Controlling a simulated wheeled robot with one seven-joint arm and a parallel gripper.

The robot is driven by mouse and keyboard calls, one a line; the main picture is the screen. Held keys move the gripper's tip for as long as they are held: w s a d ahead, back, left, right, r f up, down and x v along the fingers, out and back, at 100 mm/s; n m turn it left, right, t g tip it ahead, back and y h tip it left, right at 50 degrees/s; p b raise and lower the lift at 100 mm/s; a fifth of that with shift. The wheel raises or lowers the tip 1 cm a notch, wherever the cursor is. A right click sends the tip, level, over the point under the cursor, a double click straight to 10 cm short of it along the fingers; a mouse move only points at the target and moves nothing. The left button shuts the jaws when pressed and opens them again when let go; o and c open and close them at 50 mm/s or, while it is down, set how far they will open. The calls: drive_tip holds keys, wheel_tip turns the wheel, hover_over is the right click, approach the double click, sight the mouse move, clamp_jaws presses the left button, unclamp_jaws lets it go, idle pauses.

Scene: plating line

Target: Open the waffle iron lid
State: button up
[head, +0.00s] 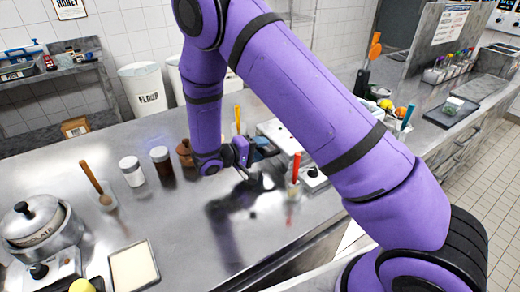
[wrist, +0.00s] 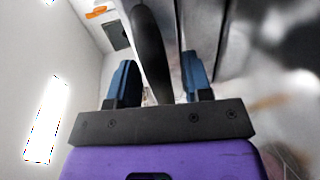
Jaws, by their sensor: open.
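The waffle iron (head: 283,136) is a pale metal box on the counter, partly hidden behind my gripper and arm. A black knob (head: 313,172) shows low on its front. My gripper (head: 264,149) is at its near left side, with its blue fingers apart. In the wrist view, a thick black bar (wrist: 150,45), which looks like the lid handle, stands between the open fingers, closer to the left one. I cannot tell whether it touches a finger. The lid seems to be down, but its edge is hard to make out.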

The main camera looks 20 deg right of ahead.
drive_tip(key=shift+c, duration=0.3)
clamp_jaws()
